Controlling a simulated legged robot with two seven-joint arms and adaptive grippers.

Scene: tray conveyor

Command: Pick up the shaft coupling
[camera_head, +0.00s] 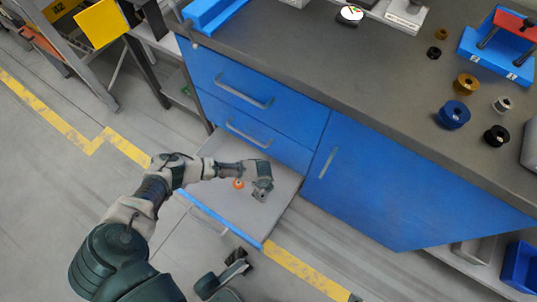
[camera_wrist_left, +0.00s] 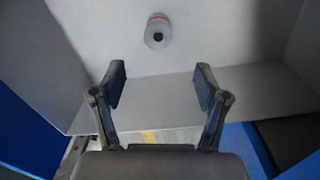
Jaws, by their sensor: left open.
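A small round part, apparently the shaft coupling (camera_head: 238,184), lies in the open drawer (camera_head: 283,190); it looks orange in the head view. In the left wrist view, the coupling (camera_wrist_left: 158,32) is a short grey cylinder with a reddish edge and a dark central hole. My left gripper (camera_head: 261,195) is over the drawer, beside the coupling. Its jaws (camera_wrist_left: 160,88) are open and empty, with the coupling beyond the fingertips. My right gripper (camera_head: 226,275) appears partly at the bottom of the head view; its jaw state is unclear.
The blue cabinet (camera_head: 262,95) has closed drawers above the open one. The grey worktop (camera_head: 290,60) carries several rings and collars, including a blue one (camera_head: 453,114) and a brown one (camera_head: 465,84), and a blue fixture (camera_head: 490,55). The floor left of the drawer is clear.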

